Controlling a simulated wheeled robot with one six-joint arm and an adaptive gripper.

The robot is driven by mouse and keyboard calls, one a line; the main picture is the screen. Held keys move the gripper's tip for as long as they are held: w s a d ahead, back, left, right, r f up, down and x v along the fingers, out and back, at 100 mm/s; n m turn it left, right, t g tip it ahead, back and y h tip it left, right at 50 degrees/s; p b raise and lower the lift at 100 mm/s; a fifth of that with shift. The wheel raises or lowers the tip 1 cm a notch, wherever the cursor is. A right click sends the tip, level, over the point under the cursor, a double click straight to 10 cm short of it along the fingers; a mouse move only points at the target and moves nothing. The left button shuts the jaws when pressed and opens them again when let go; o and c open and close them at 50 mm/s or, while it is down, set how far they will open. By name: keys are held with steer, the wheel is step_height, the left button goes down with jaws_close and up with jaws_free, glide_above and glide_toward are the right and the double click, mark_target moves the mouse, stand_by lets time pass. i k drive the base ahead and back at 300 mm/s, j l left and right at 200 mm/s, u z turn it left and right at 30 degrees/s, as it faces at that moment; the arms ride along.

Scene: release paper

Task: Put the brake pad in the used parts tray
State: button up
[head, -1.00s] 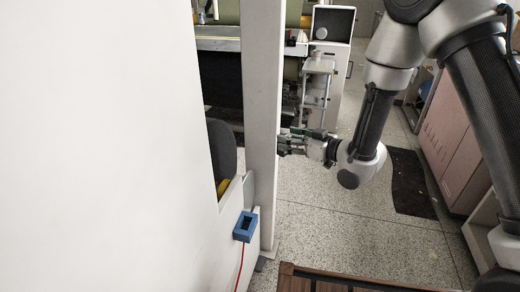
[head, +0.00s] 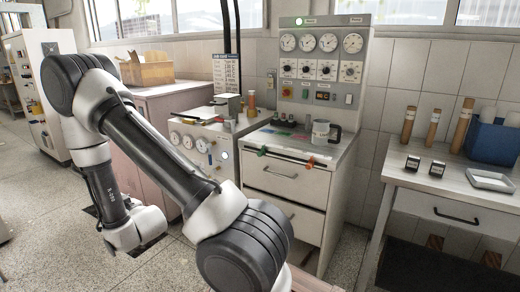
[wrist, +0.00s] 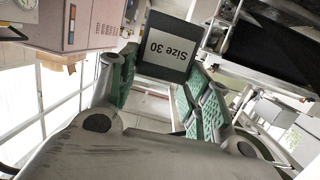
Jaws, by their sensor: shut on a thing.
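In the wrist view, my gripper (wrist: 158,84) is shut on a dark block with a pale label reading "Size 30" upside down. I take this block to be the brake pad (wrist: 165,68). It sits between the green finger pads. In the head view my arm hangs at the left, and the gripper and brake pad are hidden or out of sight. A shallow white tray (head: 491,180), which looks like the used parts tray, lies on the right-hand table; it looks empty and has no readable label. My gripper is well away from it.
A blue bin (head: 493,142) and several brown tubes (head: 432,125) stand behind.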

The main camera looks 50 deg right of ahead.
mark_target(489, 181)
steer(key=z, duration=0.4)
steer(key=k+z, duration=0.1)
steer(key=z, duration=0.75)
steer(key=k+l+z, duration=0.1)
steer(key=z, duration=0.75)
steer(key=l+z, duration=0.15)
steer(key=z, duration=0.25)
steer(key=k, duration=0.05)
